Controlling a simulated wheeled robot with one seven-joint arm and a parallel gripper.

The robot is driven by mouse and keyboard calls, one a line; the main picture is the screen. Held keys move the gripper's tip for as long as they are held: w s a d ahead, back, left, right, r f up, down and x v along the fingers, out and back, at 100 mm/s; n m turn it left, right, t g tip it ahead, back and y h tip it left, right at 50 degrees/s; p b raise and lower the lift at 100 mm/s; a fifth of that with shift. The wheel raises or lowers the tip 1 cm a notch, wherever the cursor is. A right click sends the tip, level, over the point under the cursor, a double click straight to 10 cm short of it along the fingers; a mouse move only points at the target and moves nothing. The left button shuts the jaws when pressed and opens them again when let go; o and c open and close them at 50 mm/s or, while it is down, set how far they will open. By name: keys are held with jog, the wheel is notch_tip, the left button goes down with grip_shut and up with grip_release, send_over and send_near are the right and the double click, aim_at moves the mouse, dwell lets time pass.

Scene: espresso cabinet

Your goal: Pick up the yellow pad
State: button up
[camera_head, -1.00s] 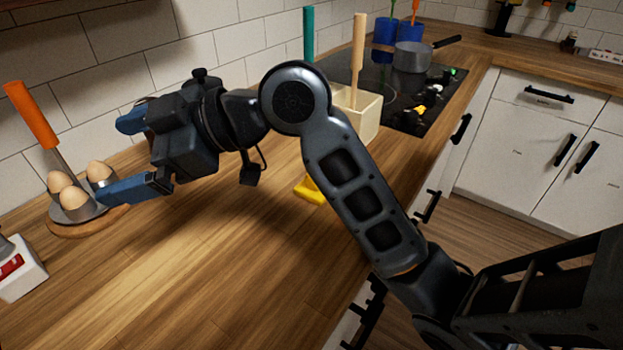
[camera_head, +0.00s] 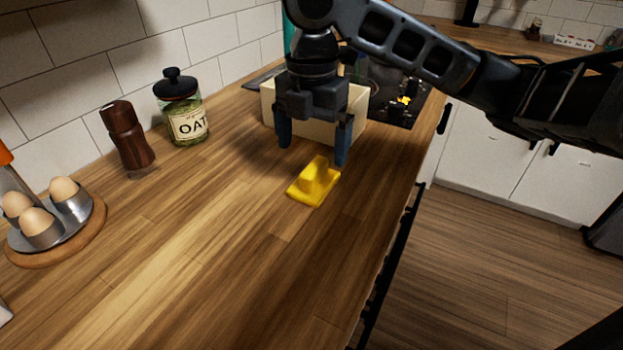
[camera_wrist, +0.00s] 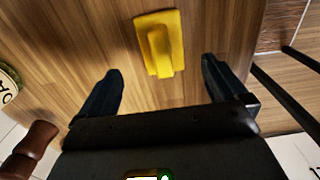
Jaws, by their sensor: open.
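The yellow pad (camera_head: 314,183) lies flat on the wooden counter, with a raised block like a handle on its top. It also shows in the wrist view (camera_wrist: 160,42), ahead of the fingertips and roughly between their lines. My gripper (camera_head: 313,152) points down with its two blue fingers spread apart and nothing between them. It also shows in the wrist view (camera_wrist: 163,78). In the head view the fingertips are above and slightly behind the pad, apart from it.
A cream box (camera_head: 268,100) stands behind my gripper, close to it. An oats jar (camera_head: 184,115), a brown pepper mill (camera_head: 127,140) and an egg holder (camera_head: 62,230) stand along the left. The counter (camera_head: 200,260) is clear in front of the pad; its edge drops off at right.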

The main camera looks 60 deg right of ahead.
aim_at(314, 166)
notch_tip(314, 166, down, 7)
jog(key=shift+s+d+r, duration=0.1)
jog(key=shift+s+r, duration=0.05)
jog(key=shift+r, duration=0.05)
jog(key=shift+c, duration=0.3)
jog(key=c, duration=1.1)
notch_tip(314, 166, up, 10)
jog(key=shift+r+p, duration=0.1)
jog(key=shift+p, duration=0.2)
